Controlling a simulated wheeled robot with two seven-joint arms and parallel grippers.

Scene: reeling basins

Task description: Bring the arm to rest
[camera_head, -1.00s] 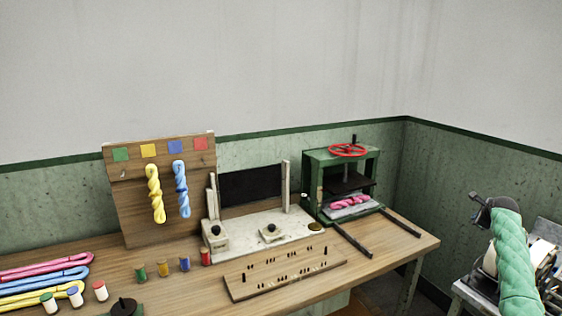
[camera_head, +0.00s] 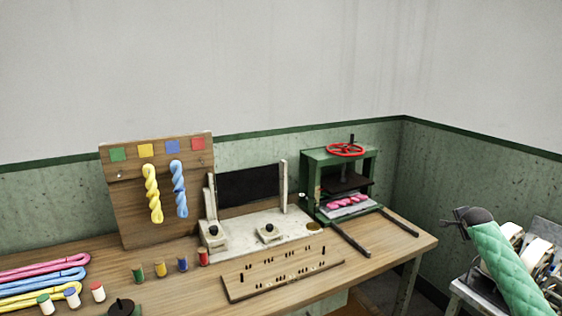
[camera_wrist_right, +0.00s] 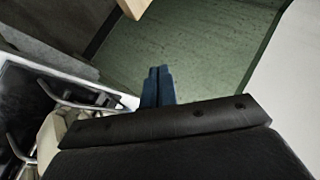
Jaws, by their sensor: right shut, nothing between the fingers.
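My right arm, in a green quilted sleeve, comes in at the lower right of the head view. Its dark right gripper (camera_head: 460,218) is to the right of the workbench (camera_head: 392,268), apart from it. In the right wrist view the two blue fingers (camera_wrist_right: 158,84) are together with nothing between them, and green wall and floor show beyond. My left gripper is not in view.
The workbench holds a green press (camera_head: 340,185) with a pink skein (camera_head: 348,201), a pegged board (camera_head: 282,273) and several spools. Yellow (camera_head: 152,193) and blue (camera_head: 178,188) skeins hang on a wooden board (camera_head: 128,215). A cluttered metal stand (camera_head: 465,292) is beside my right arm.

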